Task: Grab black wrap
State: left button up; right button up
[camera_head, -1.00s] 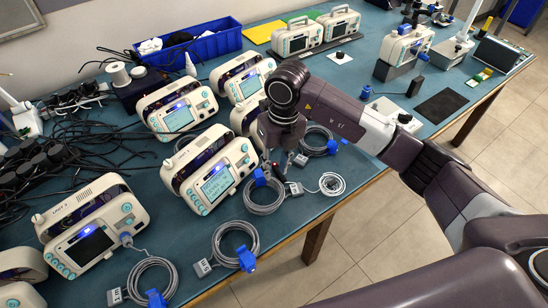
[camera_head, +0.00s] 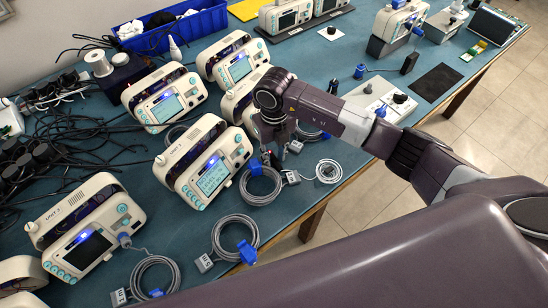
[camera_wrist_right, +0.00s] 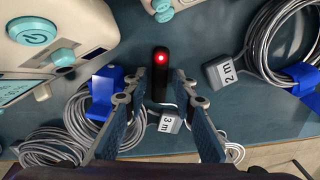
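The black wrap (camera_wrist_right: 160,92) is a short narrow black strip lying on the blue table, with a bright red spot on it in the right wrist view. My right gripper (camera_wrist_right: 161,80) is open, one finger on each side of the strip, with gaps visible between. I cannot tell how far above it the fingertips are. In the head view my right gripper (camera_head: 270,155) points down beside the monitors, and the strip is too small there to make out clearly. My left gripper is not in view.
A grey coil with a blue clip (camera_wrist_right: 103,92) lies left of the fingers; another coil (camera_wrist_right: 262,50) lies right. A "3 m" tag (camera_wrist_right: 170,122) sits just below the strip. A white monitor (camera_head: 205,165) stands close left of the gripper. The table's front edge (camera_head: 330,190) is near.

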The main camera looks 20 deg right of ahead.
jog(key=shift+f, duration=0.1)
jog(key=c, duration=0.6)
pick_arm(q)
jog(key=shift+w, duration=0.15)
